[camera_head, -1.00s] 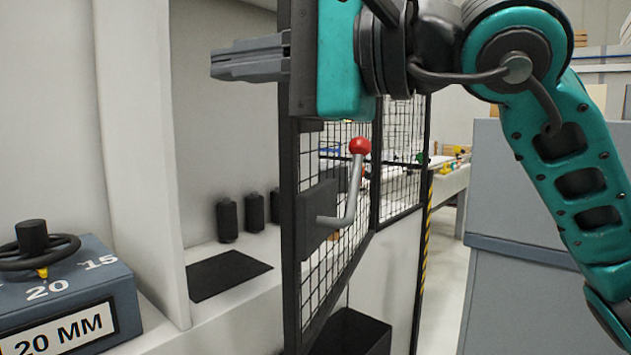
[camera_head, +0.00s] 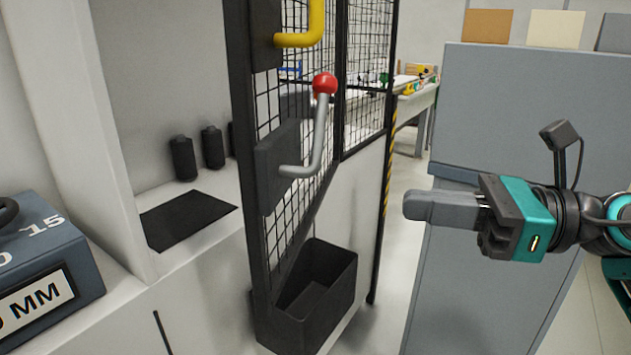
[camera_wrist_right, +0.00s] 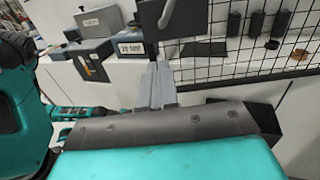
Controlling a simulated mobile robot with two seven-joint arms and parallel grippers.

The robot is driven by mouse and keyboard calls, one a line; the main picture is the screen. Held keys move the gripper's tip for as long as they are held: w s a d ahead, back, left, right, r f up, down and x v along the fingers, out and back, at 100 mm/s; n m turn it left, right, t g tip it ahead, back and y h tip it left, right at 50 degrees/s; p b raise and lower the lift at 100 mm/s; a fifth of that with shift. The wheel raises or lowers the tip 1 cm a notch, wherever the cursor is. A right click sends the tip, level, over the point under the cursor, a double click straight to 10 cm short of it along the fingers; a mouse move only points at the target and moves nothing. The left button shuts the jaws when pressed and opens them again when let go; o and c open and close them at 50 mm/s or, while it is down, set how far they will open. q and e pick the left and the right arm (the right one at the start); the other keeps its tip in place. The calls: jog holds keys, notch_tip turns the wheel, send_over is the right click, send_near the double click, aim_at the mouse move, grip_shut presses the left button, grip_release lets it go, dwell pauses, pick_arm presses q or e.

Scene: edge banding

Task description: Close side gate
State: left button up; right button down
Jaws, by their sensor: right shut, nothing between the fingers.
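The side gate (camera_head: 262,215) is a black-framed wire mesh panel, standing ajar at an angle from the machine in the head view. It carries a grey lever with a red knob (camera_head: 324,83) and a yellow handle (camera_head: 314,25) above it. My right gripper (camera_head: 410,205) is shut and empty, to the right of the gate and apart from it. In the right wrist view its fingers (camera_wrist_right: 155,85) point toward the mesh and the machine front, below the lever plate. My left gripper is not in view.
A black bin (camera_head: 320,295) is fixed low on the gate. The machine's white opening holds several black cylinders (camera_head: 183,158) and a dark mat (camera_head: 187,218). A grey-blue box marked in MM (camera_head: 40,260) stands at left. A grey cabinet (camera_head: 500,130) stands behind my right arm.

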aim_at(279, 191)
jog(key=p+x, duration=0.3)
jog(key=x, duration=0.9)
jog(key=shift+a, duration=0.4)
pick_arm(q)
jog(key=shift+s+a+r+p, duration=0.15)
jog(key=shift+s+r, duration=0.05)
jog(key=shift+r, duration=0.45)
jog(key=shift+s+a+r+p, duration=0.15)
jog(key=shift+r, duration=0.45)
pick_arm(e)
jog(key=shift+w+a+f, duration=0.15)
jog(key=shift+a, duration=0.35)
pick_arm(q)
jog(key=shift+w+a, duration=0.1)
